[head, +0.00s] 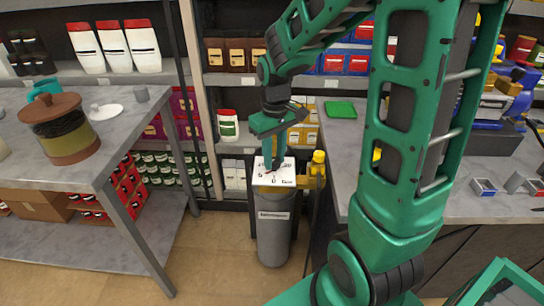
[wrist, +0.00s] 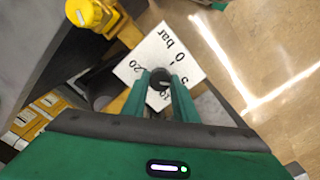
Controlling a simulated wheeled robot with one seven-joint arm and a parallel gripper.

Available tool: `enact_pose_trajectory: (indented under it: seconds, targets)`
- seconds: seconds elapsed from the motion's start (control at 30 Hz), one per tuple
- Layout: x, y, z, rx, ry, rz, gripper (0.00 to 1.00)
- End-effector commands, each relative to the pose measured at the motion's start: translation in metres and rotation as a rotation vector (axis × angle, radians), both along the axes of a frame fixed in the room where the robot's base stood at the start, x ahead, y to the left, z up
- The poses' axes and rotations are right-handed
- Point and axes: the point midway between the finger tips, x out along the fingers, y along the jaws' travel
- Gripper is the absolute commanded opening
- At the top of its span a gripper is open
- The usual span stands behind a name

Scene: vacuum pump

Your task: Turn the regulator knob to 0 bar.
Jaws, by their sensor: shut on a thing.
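The white dial plate (head: 273,179) lies on top of the grey pump cylinder (head: 272,232). In the wrist view the plate (wrist: 190,48) shows printed 0 bar, 5, 10 and 20. My gripper (wrist: 160,84) is shut on the knob, one green finger on each side. In the head view my gripper (head: 270,163) points down over the plate and hides most of the knob. I cannot tell exactly which number the knob points to.
A yellow valve (head: 318,160) and pipe stand right beside the plate; the valve also shows in the wrist view (wrist: 90,13). Grey tables stand left (head: 150,112) and right (head: 460,200) of the pump. Shelves are behind. Floor in front of the cylinder is clear.

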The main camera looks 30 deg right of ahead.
Motion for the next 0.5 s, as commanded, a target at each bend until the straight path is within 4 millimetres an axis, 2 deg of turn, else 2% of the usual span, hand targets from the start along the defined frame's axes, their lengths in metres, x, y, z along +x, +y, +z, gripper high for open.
enact_pose_trajectory:
  seconds: [0.5]
  targets:
    - [0.0007, 0.0, 0.0007, 0.0, -0.002, 0.475, 0.04]
